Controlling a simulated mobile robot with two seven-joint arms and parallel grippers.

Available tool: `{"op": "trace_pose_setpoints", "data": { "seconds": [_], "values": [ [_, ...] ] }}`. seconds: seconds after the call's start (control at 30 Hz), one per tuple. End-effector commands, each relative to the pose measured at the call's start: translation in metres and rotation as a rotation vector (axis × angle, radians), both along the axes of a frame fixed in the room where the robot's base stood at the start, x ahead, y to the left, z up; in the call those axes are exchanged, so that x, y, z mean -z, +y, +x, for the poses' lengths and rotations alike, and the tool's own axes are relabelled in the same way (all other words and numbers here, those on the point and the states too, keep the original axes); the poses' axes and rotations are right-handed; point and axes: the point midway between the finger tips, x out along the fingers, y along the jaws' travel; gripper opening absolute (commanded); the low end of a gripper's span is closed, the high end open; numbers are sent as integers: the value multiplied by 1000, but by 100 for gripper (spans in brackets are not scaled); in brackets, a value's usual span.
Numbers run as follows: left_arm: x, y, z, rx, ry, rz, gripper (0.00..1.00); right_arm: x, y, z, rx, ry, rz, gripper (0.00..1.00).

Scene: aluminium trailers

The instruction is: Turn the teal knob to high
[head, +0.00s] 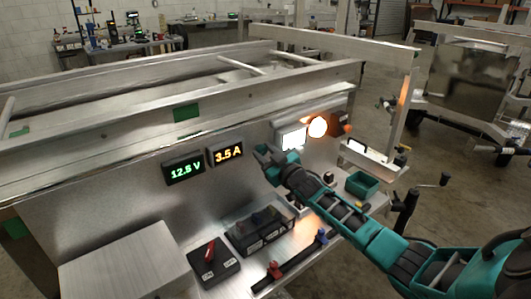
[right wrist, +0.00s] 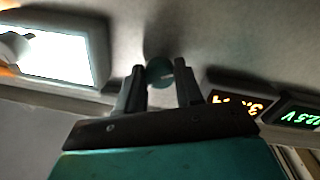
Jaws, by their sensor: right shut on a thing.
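The teal knob (right wrist: 158,70) is a small round knob on the metal panel (right wrist: 240,50). In the right wrist view it sits between the two fingers of my right gripper (right wrist: 160,84), which is shut on it. In the head view my right gripper (head: 266,153) reaches the upright panel just right of the amber display, and its fingers hide the knob. The knob's pointer and any scale marks are too dark and small to read. My left gripper is not in either view.
A green 12.5 V display (head: 184,171) and an amber 3.5 A display (head: 226,154) are left of the gripper. A bright white screen (head: 291,138) and glowing lamp (head: 318,127) are right. Below are a switch block (head: 258,230), red-key box (head: 213,262) and teal bin (head: 362,185).

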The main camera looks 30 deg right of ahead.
Motion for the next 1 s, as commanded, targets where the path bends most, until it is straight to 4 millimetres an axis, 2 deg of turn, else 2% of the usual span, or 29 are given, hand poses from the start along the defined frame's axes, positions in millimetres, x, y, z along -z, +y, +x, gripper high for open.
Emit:
{"op": "trace_pose_setpoints", "data": {
  "seconds": [0.33, 0.37, 0.6, 0.87, 1.0],
  "values": [
    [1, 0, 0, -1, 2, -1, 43, 0, 0, 0, 0, 1, 7, 5],
    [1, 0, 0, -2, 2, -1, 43, 0, 0, 0, 0, 1, 7, 38],
    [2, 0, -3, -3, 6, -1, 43, 0, 0, 0, 0, 1, 5, 61],
    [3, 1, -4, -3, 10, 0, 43, 0, 0, -1, 0, 1, 4, 61],
    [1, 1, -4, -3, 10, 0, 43, 1, 0, -9, 1, 2, 4, 61]
  ]
}}
